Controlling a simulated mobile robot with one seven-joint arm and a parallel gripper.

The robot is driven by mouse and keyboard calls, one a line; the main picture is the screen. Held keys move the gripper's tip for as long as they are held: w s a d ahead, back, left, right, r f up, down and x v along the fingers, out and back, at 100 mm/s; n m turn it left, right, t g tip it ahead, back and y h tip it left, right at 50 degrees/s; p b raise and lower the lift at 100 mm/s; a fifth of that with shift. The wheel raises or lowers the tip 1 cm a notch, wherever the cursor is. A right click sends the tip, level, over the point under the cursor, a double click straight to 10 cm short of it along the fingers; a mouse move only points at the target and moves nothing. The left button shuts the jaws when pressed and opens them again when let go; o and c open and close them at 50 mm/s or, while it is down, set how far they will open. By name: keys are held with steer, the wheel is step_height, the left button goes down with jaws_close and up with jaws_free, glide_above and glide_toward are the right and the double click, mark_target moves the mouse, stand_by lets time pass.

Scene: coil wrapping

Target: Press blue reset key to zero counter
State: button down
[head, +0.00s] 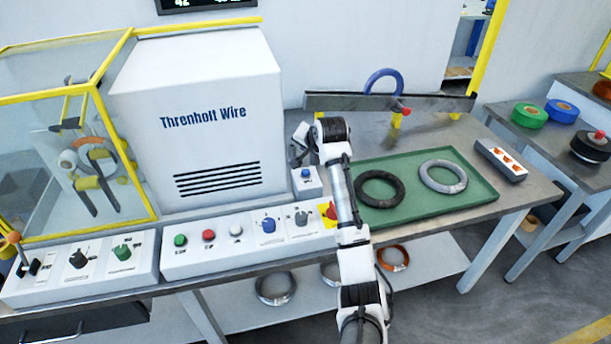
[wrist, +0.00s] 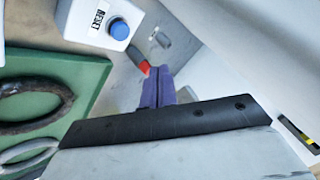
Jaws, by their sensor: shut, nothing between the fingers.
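The blue reset key (head: 305,173) sits on a small white box (head: 308,187) on the bench, beside the large white machine. In the wrist view the blue key (wrist: 119,29) is at the top, next to the word RESET on its box (wrist: 88,18). My gripper (head: 298,154) is above and slightly left of the key in the head view, apart from it. In the wrist view its purple fingers (wrist: 156,88) are shut and empty, below and right of the key. The counter display (head: 205,3) is cut off by the top edge; part of it reads 42.
A control panel (head: 190,262) with several buttons and knobs lies in front of the machine (head: 205,120). A green tray (head: 425,207) with a black coil (head: 380,189) and a grey coil (head: 443,176) lies to the right. A small red part (wrist: 144,67) shows near my fingertips.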

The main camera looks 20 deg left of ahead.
steer(key=b, duration=0.3)
glide_above(306, 173)
step_height(306, 173, down, 5)
steer(key=shift+d+f, duration=0.1)
steer(key=shift+f, duration=0.35)
steer(key=shift+f, duration=0.15)
stand_by(1.4)
steer(key=shift+f, duration=0.25)
steer(key=shift+f, duration=0.55)
stand_by(0.6)
steer(key=shift+r, duration=0.1)
steer(key=shift+r+p, duration=0.85)
steer(key=shift+p, duration=0.1)
